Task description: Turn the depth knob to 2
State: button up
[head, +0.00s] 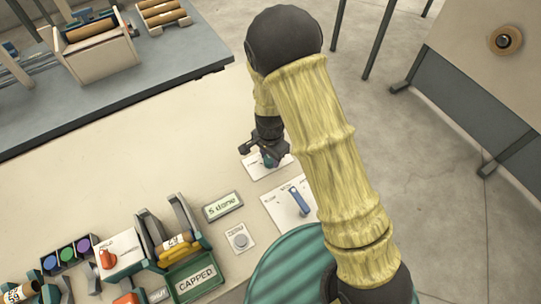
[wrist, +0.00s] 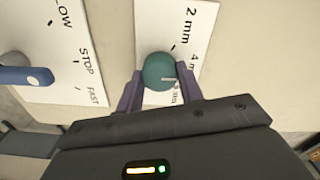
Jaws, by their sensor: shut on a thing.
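The depth knob (wrist: 157,68) is a round teal knob with a white pointer line, on a white plate (wrist: 200,14). The plate reads "2 mm" at the top, a partly cut "4 m" below it, and a third label partly hidden by a finger. The pointer line faces right, toward the lower labels and away from "2 mm". My gripper (wrist: 159,78) is shut on the knob, with one purple finger on each side. In the head view the knob (head: 270,158) shows beneath my gripper (head: 266,152), partly covered by it.
A speed plate (head: 284,218) with a blue lever (head: 298,203) lies close by. Also on the table are a "5 done" display (head: 222,206), a small button plate (head: 240,238), a green "CAPPED" tray (head: 196,279) and a red-knob box (head: 119,251). Bare table lies left of my gripper.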

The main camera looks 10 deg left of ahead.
aim_at(270, 158)
jog(key=n, duration=0.5)
jog(key=shift+w, duration=0.1)
jog(key=n, duration=0.6)
jog(key=shift+a+r, duration=0.1)
jog(key=shift+n, duration=0.4)
jog(key=o, duration=1)
jog(key=shift+r, duration=0.1)
notch_tip(270, 158, up, 17)
jog(key=b, duration=0.1)
dwell(0.4)
